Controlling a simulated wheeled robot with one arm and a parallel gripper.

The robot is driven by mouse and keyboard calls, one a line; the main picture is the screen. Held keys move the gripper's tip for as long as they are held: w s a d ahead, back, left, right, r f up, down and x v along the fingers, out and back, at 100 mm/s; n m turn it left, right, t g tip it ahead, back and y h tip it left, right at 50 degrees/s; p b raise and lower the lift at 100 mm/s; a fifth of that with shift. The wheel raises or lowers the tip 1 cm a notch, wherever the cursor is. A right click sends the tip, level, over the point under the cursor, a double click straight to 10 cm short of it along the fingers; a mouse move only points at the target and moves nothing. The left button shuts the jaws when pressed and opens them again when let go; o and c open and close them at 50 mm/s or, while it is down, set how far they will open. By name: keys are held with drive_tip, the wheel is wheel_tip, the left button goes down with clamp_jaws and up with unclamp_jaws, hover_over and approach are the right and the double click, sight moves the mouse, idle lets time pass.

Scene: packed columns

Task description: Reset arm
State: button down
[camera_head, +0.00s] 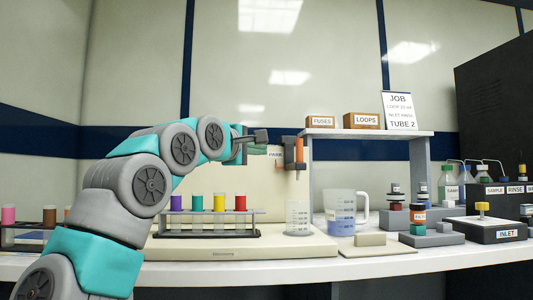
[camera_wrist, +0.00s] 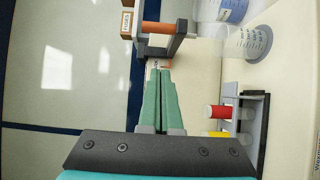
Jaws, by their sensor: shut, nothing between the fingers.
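My gripper (camera_head: 264,150) is raised at the end of my arm in the head view, above the tube rack and left of the orange-topped holder (camera_head: 299,152) beside the shelf. A PARK label (camera_head: 275,154) is just past its fingertips. In the wrist view the long green fingers (camera_wrist: 160,72) lie together, shut and empty. Their tips point toward the orange piece (camera_wrist: 157,27) and its grey bracket, apart from them as far as I can tell.
A rack (camera_head: 207,223) with several coloured-cap tubes stands below my gripper. A beaker (camera_head: 298,218) and a blue-filled jug (camera_head: 340,213) stand to its right. The shelf (camera_head: 370,133) bears FUSES and LOOPS boxes and a JOB card. Bottles and an INLET block (camera_head: 490,230) crowd the right.

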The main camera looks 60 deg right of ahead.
drive_tip(key=shift+a, duration=0.35)
